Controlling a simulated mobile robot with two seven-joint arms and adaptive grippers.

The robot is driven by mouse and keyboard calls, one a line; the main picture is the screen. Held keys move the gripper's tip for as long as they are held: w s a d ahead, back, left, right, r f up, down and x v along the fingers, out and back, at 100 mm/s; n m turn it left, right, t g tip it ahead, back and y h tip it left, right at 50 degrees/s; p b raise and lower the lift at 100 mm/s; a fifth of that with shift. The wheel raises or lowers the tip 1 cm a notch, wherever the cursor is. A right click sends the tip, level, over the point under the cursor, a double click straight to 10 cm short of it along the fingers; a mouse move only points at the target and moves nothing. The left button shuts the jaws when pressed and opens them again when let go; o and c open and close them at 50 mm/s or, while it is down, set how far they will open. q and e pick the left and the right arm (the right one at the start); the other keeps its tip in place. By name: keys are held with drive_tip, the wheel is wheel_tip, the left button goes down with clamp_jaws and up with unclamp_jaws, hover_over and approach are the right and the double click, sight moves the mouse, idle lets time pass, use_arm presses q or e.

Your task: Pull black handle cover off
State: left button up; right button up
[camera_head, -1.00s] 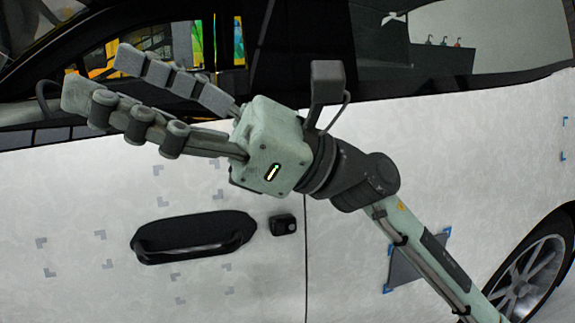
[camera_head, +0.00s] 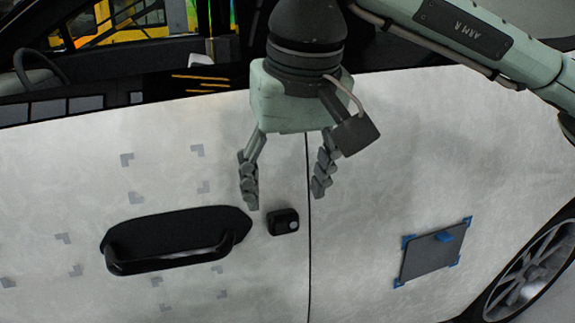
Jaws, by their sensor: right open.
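A black door handle (camera_head: 170,262) sits on a dark recessed plate on the white car door (camera_head: 60,200). A separate small black cover piece (camera_head: 283,222) with a round light spot sits just right of the handle, beside the door seam. I cannot tell which of these black parts is the handle cover. My right gripper (camera_head: 286,197) points down, with its two fingers spread and nothing between them. In the picture its fingertips are just above the small black piece. Depth and contact cannot be told. My left gripper is not in view.
A dark grey square panel (camera_head: 434,252) with blue corner marks is on the rear door. Grey corner marks surround the handle. A side window (camera_head: 120,50) is above, and a wheel (camera_head: 530,285) is at the lower right.

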sight(285, 223)
drive_tip(key=shift+x, duration=2.15)
drive_tip(key=c, duration=1.4)
drive_tip(key=shift+s+d+r+b, duration=0.1)
drive_tip(key=shift+s+d+b, duration=0.15)
drive_tip(key=shift+s, duration=0.45)
drive_tip(key=shift+s+d+r+b, duration=0.1)
drive_tip(key=shift+s+b, duration=0.05)
drive_tip(key=shift+s, duration=0.3)
drive_tip(key=shift+s+d+r+b, duration=0.1)
drive_tip(key=shift+s+d+b, duration=0.05)
drive_tip(key=shift+s, duration=0.35)
drive_tip(key=shift+s+d+r+b, duration=0.15)
drive_tip(key=shift+s+d, duration=0.1)
drive_tip(key=shift+s, duration=0.5)
drive_tip(key=shift+s+d+r+b, duration=0.1)
drive_tip(key=shift+s+d, duration=0.1)
drive_tip(key=shift+s, duration=0.5)
drive_tip(key=shift+s+d+r+b, duration=0.15)
drive_tip(key=shift+s+d, duration=0.1)
drive_tip(key=shift+s, duration=0.5)
drive_tip(key=shift+s, duration=0.1)
